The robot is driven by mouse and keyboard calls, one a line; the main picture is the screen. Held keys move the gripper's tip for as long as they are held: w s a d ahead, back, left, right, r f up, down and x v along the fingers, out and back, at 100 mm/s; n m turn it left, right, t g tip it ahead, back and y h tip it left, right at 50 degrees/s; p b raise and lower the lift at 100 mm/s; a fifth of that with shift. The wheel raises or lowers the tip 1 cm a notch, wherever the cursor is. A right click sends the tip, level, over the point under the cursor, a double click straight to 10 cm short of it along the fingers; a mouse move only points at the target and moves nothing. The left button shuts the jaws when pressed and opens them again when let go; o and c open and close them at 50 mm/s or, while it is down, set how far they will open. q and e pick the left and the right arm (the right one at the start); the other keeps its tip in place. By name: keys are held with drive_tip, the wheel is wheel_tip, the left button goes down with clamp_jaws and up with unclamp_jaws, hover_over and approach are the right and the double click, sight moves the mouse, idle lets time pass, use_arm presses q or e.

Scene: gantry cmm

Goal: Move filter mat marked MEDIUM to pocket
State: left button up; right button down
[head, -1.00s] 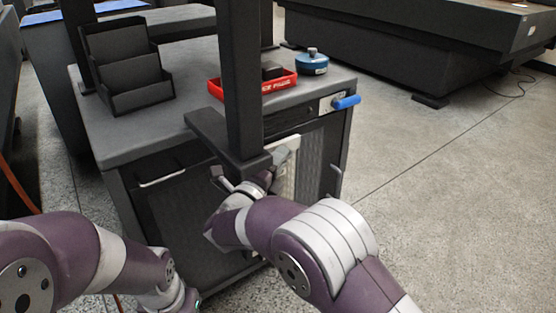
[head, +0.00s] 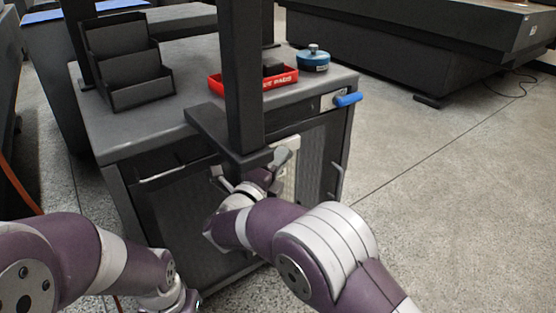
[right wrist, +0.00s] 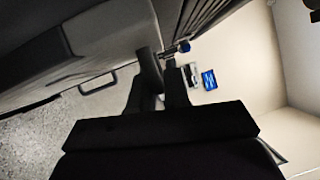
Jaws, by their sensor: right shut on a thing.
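A pale panel (head: 287,160), which I take to be the filter mat, shows at my right gripper (head: 250,180) in front of the cabinet. The dark gantry post and its foot partly hide it, and I cannot read MEDIUM on it. My right gripper is shut on it; the arm and wrist cover much of the grip. In the right wrist view the dark fingers (right wrist: 163,85) are close together, with a broad pale surface (right wrist: 300,70) to their right. I cannot pick out the pocket for certain. My left gripper is outside the view.
The grey cabinet (head: 190,62) carries a stepped black rack (head: 125,65), a red tray (head: 225,87) and a blue round item (head: 312,60). A gantry post (head: 243,80) stands close to my right gripper.

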sight(290, 174)
drive_tip(key=shift+f, duration=0.1)
idle(0.4)
drive_tip(key=shift+f+b, duration=0.6)
drive_tip(key=shift+f, duration=0.05)
drive_tip(key=shift+f, duration=0.15)
drive_tip(key=shift+f, duration=0.8)
drive_tip(key=shift+f, duration=1.45)
